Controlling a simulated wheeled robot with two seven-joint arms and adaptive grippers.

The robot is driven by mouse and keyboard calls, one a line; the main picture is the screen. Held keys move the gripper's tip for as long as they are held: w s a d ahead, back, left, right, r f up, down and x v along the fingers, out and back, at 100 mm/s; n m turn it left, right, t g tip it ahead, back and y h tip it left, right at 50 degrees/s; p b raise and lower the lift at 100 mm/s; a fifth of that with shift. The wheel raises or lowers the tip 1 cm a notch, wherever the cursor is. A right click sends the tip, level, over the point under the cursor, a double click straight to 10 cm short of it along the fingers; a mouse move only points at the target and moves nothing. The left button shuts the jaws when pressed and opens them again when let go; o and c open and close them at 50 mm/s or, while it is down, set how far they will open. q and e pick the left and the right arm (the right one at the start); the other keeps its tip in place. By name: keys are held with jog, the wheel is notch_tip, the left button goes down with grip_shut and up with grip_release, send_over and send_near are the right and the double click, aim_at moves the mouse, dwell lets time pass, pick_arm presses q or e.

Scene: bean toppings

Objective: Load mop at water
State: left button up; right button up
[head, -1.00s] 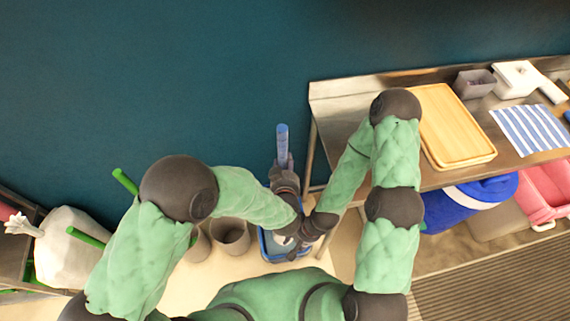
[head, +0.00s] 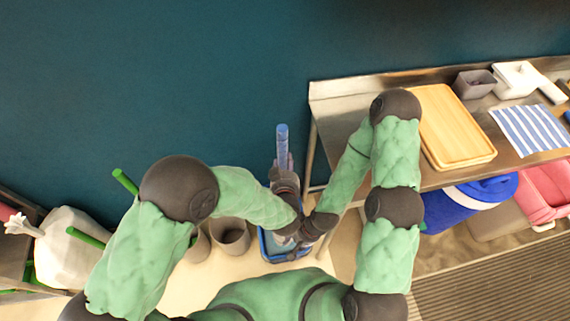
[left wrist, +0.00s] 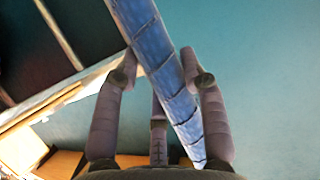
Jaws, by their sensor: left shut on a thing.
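The mop's blue handle (head: 282,143) stands nearly upright near the teal wall in the head view. My left gripper (head: 283,163) is shut on it. In the left wrist view the blue handle (left wrist: 160,60) runs diagonally between the fingers of my left gripper (left wrist: 164,76). A blue bucket (head: 264,248) stands on the floor below, largely covered by my arms. The mop head and any water are hidden. My right gripper (head: 290,238) is low over the bucket, below my left gripper; its fingers are too dark and small to tell open from shut.
Brown-grey round bins (head: 231,236) stand just left of the bucket. A metal table (head: 345,105) on the right holds a wooden tray (head: 455,125) and a striped cloth (head: 530,130). A white sack (head: 70,250) is at the far left.

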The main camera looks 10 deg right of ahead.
notch_tip(320, 180, up, 6)
jog(key=p, duration=0.5)
jog(key=shift+f, duration=0.15)
dwell(0.9)
